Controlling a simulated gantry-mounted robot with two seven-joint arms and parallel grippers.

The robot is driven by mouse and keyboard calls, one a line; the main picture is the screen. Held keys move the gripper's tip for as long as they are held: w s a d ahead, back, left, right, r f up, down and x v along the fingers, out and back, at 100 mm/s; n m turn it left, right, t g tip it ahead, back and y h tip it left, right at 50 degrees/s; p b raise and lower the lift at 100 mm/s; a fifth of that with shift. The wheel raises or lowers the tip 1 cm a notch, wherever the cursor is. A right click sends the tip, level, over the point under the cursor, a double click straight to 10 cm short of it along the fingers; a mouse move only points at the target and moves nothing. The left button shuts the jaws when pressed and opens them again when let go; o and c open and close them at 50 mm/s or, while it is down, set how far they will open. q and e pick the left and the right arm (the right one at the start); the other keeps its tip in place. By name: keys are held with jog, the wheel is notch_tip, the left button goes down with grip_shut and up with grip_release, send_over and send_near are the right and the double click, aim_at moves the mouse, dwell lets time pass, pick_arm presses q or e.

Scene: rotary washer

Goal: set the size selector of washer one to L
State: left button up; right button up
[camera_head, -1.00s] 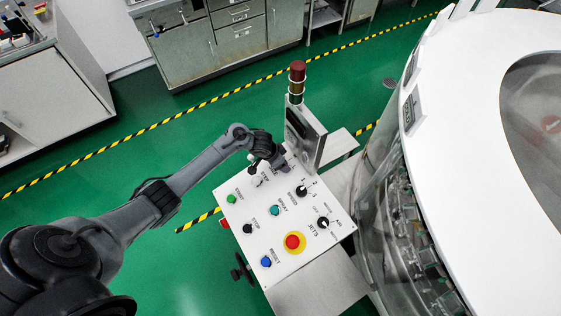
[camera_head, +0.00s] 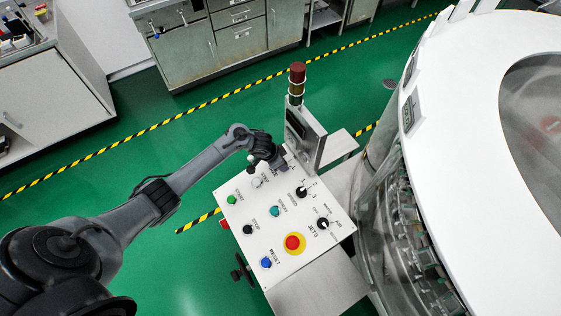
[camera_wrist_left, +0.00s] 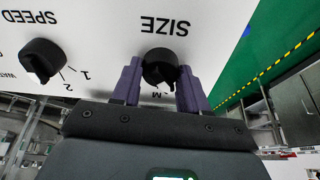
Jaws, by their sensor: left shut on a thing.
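The white control panel (camera_head: 252,222) of the washer stands below the robot's view. In the left wrist view the black size selector knob (camera_wrist_left: 159,68) sits under the upside-down word SIZE, with the letter M showing just below it. My left gripper (camera_wrist_left: 160,82) has its two purple fingers on either side of this knob and is shut on it. In the head view my left gripper (camera_head: 280,163) is at the panel's upper corner and hides the size knob. The other size marks are hidden behind the gripper. My right gripper is not in view.
The speed knob (camera_head: 301,192), jets knob (camera_head: 323,224) and red emergency stop (camera_head: 292,243) share the panel. A screen box (camera_head: 305,138) with a signal tower (camera_head: 297,82) stands right behind my gripper. The large white washer (camera_head: 470,130) is at the right.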

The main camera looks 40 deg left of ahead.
pick_arm(q)
jog(key=m, duration=0.3)
jog(key=shift+a+r, duration=0.1)
jog(key=m, duration=0.4)
jog(key=shift+m+g+h, duration=0.3)
jog(key=shift+m, duration=0.1)
jog(key=m+b, duration=0.2)
jog(key=m, duration=0.2)
jog(key=shift+m+g, duration=0.3)
jog(key=m+b, duration=0.2)
jog(key=m, duration=0.2)
jog(key=shift+m+g, duration=0.3)
jog(key=shift+m, duration=0.1)
jog(key=o, duration=1)
jog(key=shift+o, duration=0.2)
